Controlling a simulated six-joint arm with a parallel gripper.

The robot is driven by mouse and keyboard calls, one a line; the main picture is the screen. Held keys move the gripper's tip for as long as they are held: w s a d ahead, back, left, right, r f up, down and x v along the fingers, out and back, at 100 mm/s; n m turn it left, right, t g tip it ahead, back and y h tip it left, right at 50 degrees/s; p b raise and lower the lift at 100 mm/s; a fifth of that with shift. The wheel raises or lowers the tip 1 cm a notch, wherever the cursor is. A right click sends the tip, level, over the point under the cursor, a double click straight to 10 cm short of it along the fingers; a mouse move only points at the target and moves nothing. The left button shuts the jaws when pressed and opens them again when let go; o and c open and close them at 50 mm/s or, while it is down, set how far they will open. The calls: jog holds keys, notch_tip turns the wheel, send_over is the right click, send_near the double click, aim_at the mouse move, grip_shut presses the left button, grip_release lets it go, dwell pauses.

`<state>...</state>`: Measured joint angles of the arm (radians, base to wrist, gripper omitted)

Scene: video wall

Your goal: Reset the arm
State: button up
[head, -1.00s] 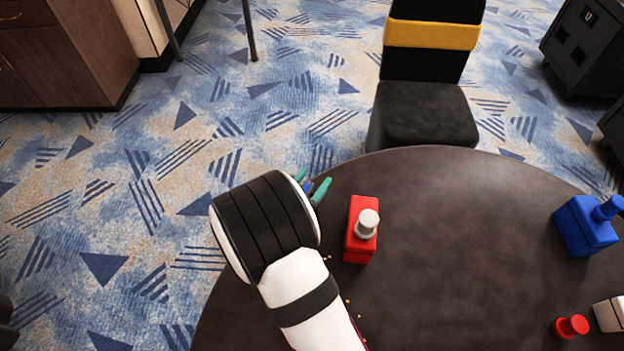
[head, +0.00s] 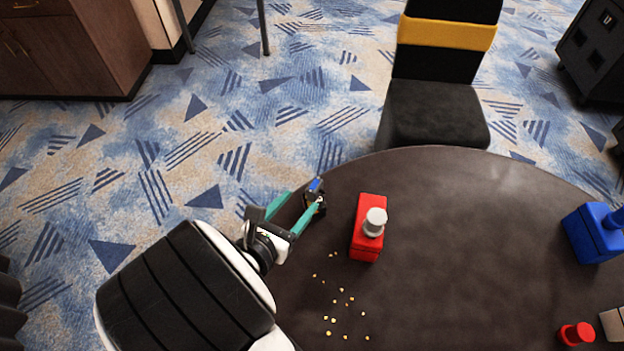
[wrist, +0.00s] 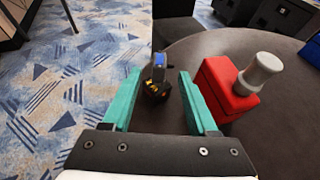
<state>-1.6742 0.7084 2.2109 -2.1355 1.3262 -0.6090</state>
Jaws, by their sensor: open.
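My gripper (head: 291,206) has two teal fingers and is open over the left edge of the dark round table (head: 460,220). In the wrist view my gripper (wrist: 158,103) shows its fingers spread apart with nothing held. A small black and blue object (head: 315,196) lies near the fingertips at the table's edge. In the wrist view this small object (wrist: 157,77) stands ahead, in the gap between the fingers. A red block with a grey knob (head: 369,228) stands on the table just right of my gripper, apart from it.
Several small yellow crumbs (head: 341,301) lie on the table. A blue bottle-like block (head: 594,233), a red cap (head: 577,333) and a white block (head: 613,325) are at the right. A black chair (head: 434,110) stands behind the table. The table's middle is clear.

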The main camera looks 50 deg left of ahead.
jog(key=w+d+r+m+g+h, duration=0.1)
jog(key=w+d+r+m+h, duration=0.25)
jog(key=d+m, duration=0.4)
jog(key=w+d+r+m+g+h, duration=0.15)
jog(key=w+d+m+h, duration=0.3)
jog(key=d, duration=0.55)
jog(key=w+d+r+m+g+h, duration=0.1)
jog(key=w+d+r+m+h, duration=0.35)
jog(key=d, duration=0.45)
jog(key=s+d+m+g, duration=0.95)
jog(key=d+m, duration=0.35)
jog(key=m, duration=0.3)
jog(key=s+a+m+y, duration=0.3)
jog(key=s+m+y, duration=0.3)
jog(key=m, duration=0.6)
jog(key=shift+s+a+r+y, duration=0.15)
jog(key=shift+a+y, duration=0.1)
jog(key=shift+y, duration=1)
